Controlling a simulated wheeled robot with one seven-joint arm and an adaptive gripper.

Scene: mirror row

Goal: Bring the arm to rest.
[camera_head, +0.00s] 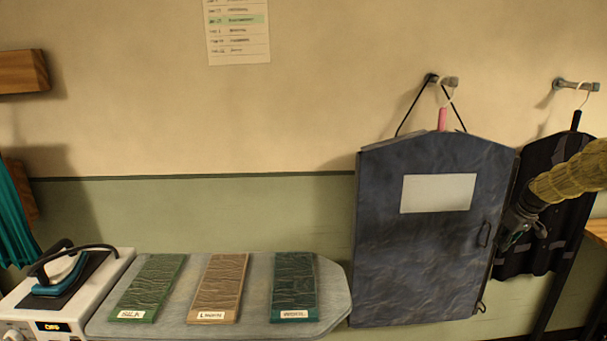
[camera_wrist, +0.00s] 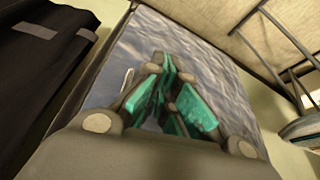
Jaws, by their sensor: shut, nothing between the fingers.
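My gripper (camera_head: 512,238) is at the right of the head view, at the end of my arm. It is shut and empty, in front of the right edge of the blue-grey garment bag (camera_head: 425,265). In the wrist view my gripper's teal-padded fingers (camera_wrist: 168,62) come together over the bag's mottled surface (camera_wrist: 215,75). I cannot tell whether the fingertips touch the bag.
The bag hangs from a wall hook (camera_head: 445,81); a dark garment (camera_head: 540,215) hangs beside it, partly behind my arm. An ironing board (camera_head: 255,328) bears three labelled fabric panels. An iron (camera_head: 62,275) rests on its station at left.

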